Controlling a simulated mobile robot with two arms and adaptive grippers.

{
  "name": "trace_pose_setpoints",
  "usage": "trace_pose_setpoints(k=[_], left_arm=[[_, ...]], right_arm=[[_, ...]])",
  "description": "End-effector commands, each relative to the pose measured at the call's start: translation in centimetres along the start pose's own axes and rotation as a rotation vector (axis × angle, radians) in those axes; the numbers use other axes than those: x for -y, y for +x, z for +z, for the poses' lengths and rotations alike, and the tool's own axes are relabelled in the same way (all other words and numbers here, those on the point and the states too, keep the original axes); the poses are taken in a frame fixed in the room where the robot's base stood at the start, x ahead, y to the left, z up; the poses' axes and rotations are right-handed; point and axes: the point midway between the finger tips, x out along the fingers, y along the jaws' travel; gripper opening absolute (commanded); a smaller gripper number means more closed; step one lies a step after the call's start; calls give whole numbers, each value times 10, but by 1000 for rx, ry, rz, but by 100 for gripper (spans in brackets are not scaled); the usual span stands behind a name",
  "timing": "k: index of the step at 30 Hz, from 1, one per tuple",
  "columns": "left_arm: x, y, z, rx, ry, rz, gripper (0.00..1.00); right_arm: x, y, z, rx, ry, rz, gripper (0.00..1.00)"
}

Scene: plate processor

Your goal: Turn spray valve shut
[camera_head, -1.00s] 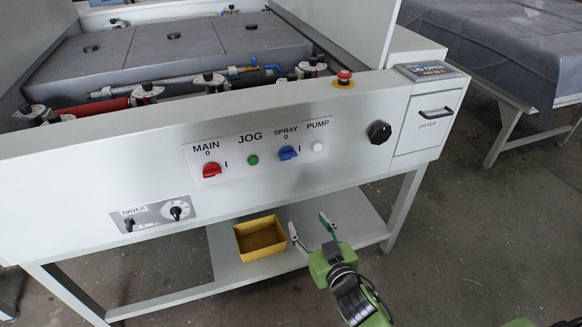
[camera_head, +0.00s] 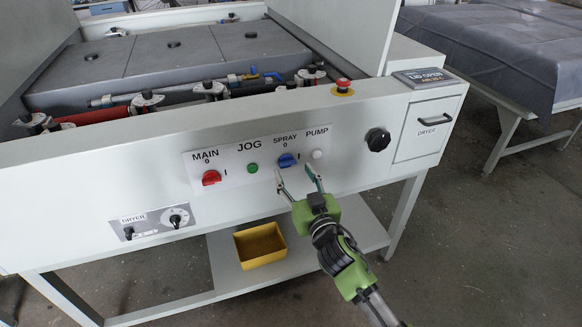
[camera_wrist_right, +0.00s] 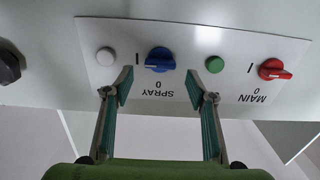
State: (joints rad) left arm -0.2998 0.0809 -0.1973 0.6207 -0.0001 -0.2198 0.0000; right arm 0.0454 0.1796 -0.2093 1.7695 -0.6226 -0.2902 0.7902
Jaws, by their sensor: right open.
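The blue SPRAY knob (camera_head: 286,160) is on the white label of the front panel, between the green JOG button and the white PUMP button. In the right wrist view the blue knob (camera_wrist_right: 160,59) shows its handle lying crosswise, in line with the I mark, with the 0 mark to one side. My right gripper (camera_head: 296,176) is open just below the knob in the head view. Its fingertips, also in the wrist view (camera_wrist_right: 158,84), are spread on either side of the knob, with nothing between them. Contact with the panel cannot be told. My left gripper is not in view.
A red MAIN knob (camera_head: 211,177), green button (camera_head: 253,168) and white button (camera_head: 317,154) are close by. A black knob (camera_head: 378,139) is further right. A red emergency button (camera_head: 344,81) is on top. A yellow bin (camera_head: 260,246) stands on the lower shelf.

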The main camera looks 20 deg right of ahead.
Motion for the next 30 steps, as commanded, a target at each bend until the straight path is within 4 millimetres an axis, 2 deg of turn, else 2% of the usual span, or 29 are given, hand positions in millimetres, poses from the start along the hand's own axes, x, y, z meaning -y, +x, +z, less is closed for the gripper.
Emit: trace_pose_setpoints(k=[3,7,18,19,23,30], left_arm=[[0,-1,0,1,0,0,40],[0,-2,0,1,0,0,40],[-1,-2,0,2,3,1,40],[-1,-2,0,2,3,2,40],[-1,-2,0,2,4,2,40],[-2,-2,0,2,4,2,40]], right_arm=[[0,17,-1,-1,-1,0,51],[0,27,0,-1,1,-1,51],[0,32,0,0,0,-1,51],[0,32,0,0,0,-1,46],[0,31,0,0,0,0,13],[0,31,0,0,-5,-1,13]])
